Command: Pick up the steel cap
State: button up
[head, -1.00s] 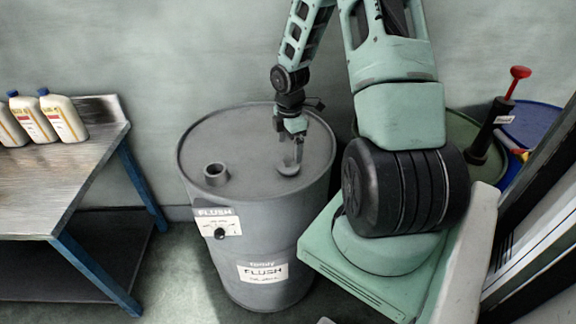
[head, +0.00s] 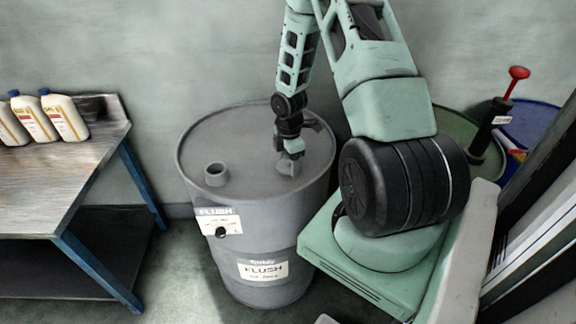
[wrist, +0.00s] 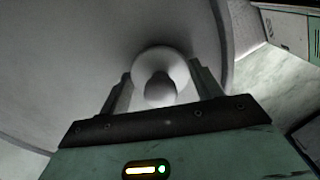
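The steel cap (head: 286,168) is a small grey round piece with a raised knob, on the right part of the grey FLUSH drum's top (head: 240,140). In the wrist view the cap (wrist: 178,66) shows as a pale disc with a darker rounded knob, between the two fingers. My gripper (head: 290,158) is directly above the cap, pointing down. Its fingers are apart, one on each side of the cap, and the knob is clear of both. Whether the fingertips touch the disc's edge cannot be told. The gripper partly hides the cap in the head view.
A short open neck (head: 215,173) rises from the drum's left side. A metal-topped bench (head: 60,165) with white bottles (head: 65,118) stands at left. A green drum (head: 470,130), a blue drum (head: 535,122) and a red-handled pump (head: 495,125) are at right.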

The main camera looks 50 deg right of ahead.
jog(key=shift+c, duration=1.1)
jog(key=shift+r, duration=0.1)
